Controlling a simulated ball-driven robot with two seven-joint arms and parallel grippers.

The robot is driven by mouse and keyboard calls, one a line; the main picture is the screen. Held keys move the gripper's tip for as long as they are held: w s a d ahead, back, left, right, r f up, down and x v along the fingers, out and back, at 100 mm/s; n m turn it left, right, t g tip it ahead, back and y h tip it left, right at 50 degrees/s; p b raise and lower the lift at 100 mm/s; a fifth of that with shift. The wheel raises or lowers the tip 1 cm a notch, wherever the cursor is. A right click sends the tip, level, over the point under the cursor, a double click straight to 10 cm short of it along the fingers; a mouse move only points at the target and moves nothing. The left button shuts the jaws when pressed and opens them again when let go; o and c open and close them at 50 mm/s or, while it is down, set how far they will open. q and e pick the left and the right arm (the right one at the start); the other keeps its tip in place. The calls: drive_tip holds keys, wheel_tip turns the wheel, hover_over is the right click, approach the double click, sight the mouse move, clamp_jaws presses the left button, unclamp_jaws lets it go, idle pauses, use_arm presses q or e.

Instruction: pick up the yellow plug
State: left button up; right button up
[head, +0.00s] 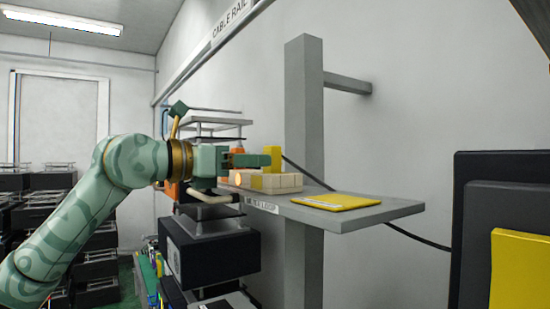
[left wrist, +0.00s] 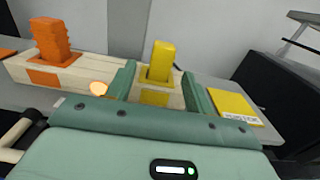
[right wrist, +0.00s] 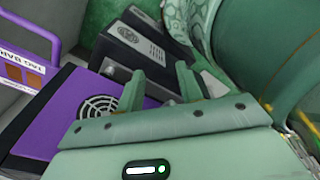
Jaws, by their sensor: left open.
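The yellow plug (left wrist: 161,58) stands upright in a pale block (left wrist: 88,72) in the left wrist view, behind and between my fingertips. It also shows in the head view (head: 273,152), partly hidden by my finger. My left gripper (left wrist: 159,75) is open, with one finger on each side of the plug's line; I cannot tell whether they touch it. In the head view the left gripper (head: 266,161) is level with the plug, above the block. My right gripper (right wrist: 160,78) is open and empty, away from the plug.
An orange plug (left wrist: 52,42) stands in the same block, left of the yellow one. A yellow pad (head: 336,201) lies on the grey shelf (head: 395,210). A grey post (head: 304,110) rises behind. A purple box (right wrist: 75,125) is near my right gripper.

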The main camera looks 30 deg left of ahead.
sight(274, 160)
use_arm(q)
drive_tip(key=shift+w+d+r, duration=0.1)
drive_tip(key=shift+d, duration=0.1)
drive_tip(key=p+x, duration=0.2)
drive_tip(key=x, duration=0.3)
drive_tip(key=shift+w+p, duration=0.25)
drive_tip(key=shift+p, duration=0.1)
drive_tip(key=shift+s, duration=0.2)
drive_tip(key=shift+c, duration=0.6)
drive_tip(key=c, duration=1)
drive_tip(key=shift+o, duration=0.2)
